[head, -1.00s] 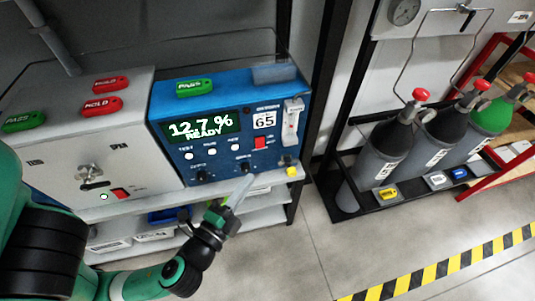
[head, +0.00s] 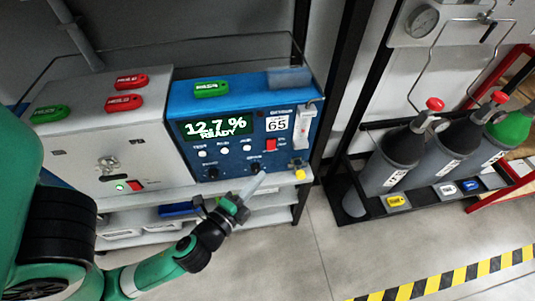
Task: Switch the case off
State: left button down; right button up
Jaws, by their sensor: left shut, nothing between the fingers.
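A grey case (head: 153,150) stands at the left, with a lit green indicator (head: 120,187) and a red switch (head: 135,185) low on its front. To its right is a blue analyser case (head: 179,143), whose display reads "12.7 %" and "READY". A red switch (head: 271,144) sits on its right front, below the "65" label. My left gripper (head: 262,174) is shut and empty. Its pale fingers point up and right, in front of the blue case's lower edge, below the red switch; I cannot tell whether they touch. My right gripper is not in view.
A yellow knob (head: 299,175) is at the blue case's lower right. A shelf (head: 270,217) runs below. Gas cylinders (head: 396,160) stand in a rack at the right. Bare floor (head: 330,240) lies between.

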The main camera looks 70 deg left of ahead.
aim_at(271, 145)
pick_arm(q)
jog(key=w+a+p, duration=0.2)
jog(key=w+a, duration=0.3)
jog(key=a, duration=0.2)
jog(key=shift+w+a+f, duration=0.2)
jog(key=shift+f, duration=0.2)
jog(key=shift+f, duration=0.1)
